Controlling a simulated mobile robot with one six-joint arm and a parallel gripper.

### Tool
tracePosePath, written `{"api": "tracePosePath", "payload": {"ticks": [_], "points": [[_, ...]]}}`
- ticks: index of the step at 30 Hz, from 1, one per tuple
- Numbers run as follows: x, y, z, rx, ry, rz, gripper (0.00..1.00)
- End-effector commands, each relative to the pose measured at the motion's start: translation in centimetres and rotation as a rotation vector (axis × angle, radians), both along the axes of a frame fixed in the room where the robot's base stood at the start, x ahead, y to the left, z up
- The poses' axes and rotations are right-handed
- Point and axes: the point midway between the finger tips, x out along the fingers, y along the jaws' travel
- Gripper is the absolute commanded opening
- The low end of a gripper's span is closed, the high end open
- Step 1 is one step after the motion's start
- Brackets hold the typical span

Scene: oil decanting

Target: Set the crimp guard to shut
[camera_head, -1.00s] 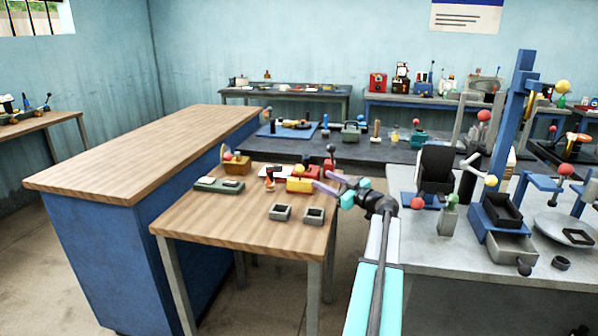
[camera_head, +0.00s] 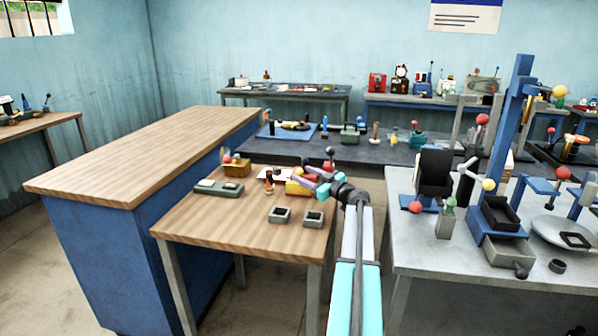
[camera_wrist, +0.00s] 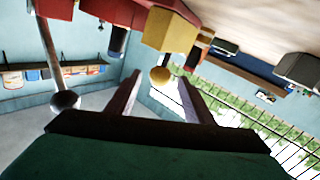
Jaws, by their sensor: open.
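A red and yellow device sits on the small wooden table; its yellow part (camera_head: 294,188) shows just left of my gripper (camera_head: 312,177). The wrist view shows its yellow block (camera_wrist: 170,32) beside a red part (camera_wrist: 118,10), with a yellow ball knob (camera_wrist: 160,75) between the tips of my open fingers (camera_wrist: 160,82). I cannot tell whether the fingers touch the knob. A lever with a dark ball (camera_wrist: 65,99) stands to the left in the wrist view. No part is labelled as the crimp guard, and my gripper hides much of the device in the head view.
Two small grey open boxes (camera_head: 280,215) (camera_head: 313,218) stand at the table's front. A grey-green block (camera_head: 218,187) and a brown block with a red ball (camera_head: 236,168) are to the left. A crowded grey bench (camera_head: 440,262) stands right of my arm.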

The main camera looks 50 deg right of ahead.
Motion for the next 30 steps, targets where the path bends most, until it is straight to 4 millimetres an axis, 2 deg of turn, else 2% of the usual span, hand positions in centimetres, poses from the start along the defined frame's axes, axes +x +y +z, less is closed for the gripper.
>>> {"api": "tracePosePath", "payload": {"ticks": [3, 9, 21, 23, 30], "points": [[1.7, -0.2, 0.1, 0.001, 0.0, 0.001, 0.47], [3.4, -0.1, 0.0, 0.001, 0.0, 0.001, 0.47], [3.8, 0.0, 0.0, 0.001, 0.0, 0.001, 0.47], [3.8, 0.0, 0.0, 0.0, 0.0, 0.001, 0.39], [3.8, 0.0, 0.0, 0.0, 0.0, 0.002, 0.0]]}}
